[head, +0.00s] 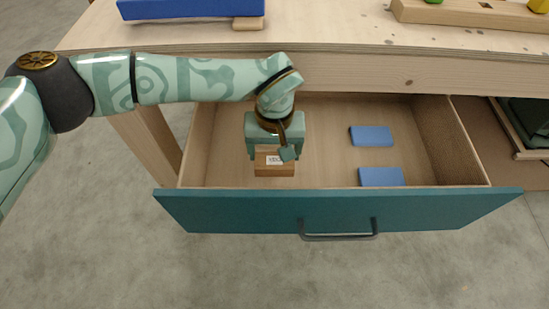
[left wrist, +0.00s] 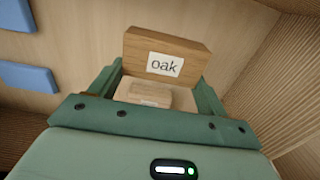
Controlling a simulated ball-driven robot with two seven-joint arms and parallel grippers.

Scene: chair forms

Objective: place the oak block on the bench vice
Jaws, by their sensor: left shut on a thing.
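The oak block (head: 273,169), brown wood with a white label, is in the open drawer at its left front. In the left wrist view the block (left wrist: 188,50) shows its "oak" label, with a lighter wooden part nearer the palm. My left gripper (head: 272,154) points down into the drawer and is shut on the block, one finger on each side. Whether the block touches the drawer floor cannot be told. A blue body on a wooden base (head: 190,9), perhaps the bench vice, stands on the bench top, cut by the top edge. My right gripper is out of view.
The drawer's teal front (head: 230,211) has a dark handle (head: 338,236). Two blue blocks (head: 371,136) (head: 381,177) lie in the drawer's right part. A wooden rack (head: 470,14) with green and yellow pieces stands at the bench top's right. The bench top between is clear.

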